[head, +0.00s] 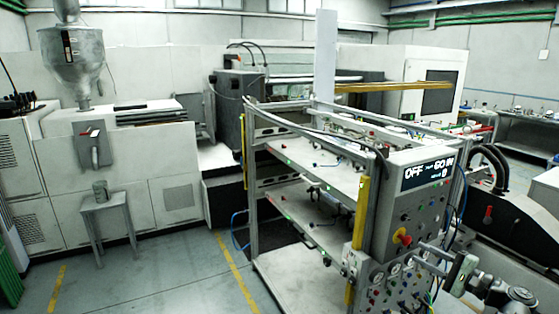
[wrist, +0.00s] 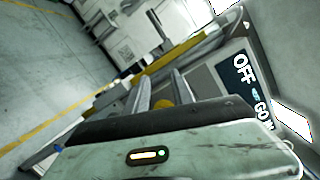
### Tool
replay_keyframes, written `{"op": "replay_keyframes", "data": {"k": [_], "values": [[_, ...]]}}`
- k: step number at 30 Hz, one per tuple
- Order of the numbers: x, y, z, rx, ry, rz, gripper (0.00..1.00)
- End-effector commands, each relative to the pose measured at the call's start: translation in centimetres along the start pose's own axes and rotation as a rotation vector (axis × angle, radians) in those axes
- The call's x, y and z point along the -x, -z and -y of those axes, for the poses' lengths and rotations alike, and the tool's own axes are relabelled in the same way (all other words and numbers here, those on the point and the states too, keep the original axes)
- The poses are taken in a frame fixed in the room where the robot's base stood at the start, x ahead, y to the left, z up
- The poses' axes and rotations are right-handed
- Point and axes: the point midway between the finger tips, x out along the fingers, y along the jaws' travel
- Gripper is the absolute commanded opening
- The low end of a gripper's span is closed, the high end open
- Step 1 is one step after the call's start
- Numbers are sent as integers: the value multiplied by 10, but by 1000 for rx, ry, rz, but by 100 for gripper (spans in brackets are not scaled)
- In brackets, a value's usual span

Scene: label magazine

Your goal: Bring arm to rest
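My arm (head: 487,284) reaches in from the lower right in the head view. I see nothing clearly held. The panel's display (head: 428,173) reads OFF and GO IN.
A metal frame rack with white shelves (head: 315,180) stands beside the panel. Black hoses (head: 490,160) and a dark machine (head: 510,205) are close on the right. The floor (head: 180,270) at the left front is clear.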

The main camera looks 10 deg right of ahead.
Motion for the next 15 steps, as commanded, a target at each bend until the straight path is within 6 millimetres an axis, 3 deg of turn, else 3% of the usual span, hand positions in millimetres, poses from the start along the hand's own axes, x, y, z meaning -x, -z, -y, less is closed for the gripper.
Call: {"op": "replay_keyframes", "data": {"k": [5,8,11,15], "values": [[-68,-37,-24,2,-58,115,29],[-115,-69,-49,11,-129,191,29],[-168,-114,-92,38,-248,283,29],[-229,-187,-172,134,-471,413,29]]}}
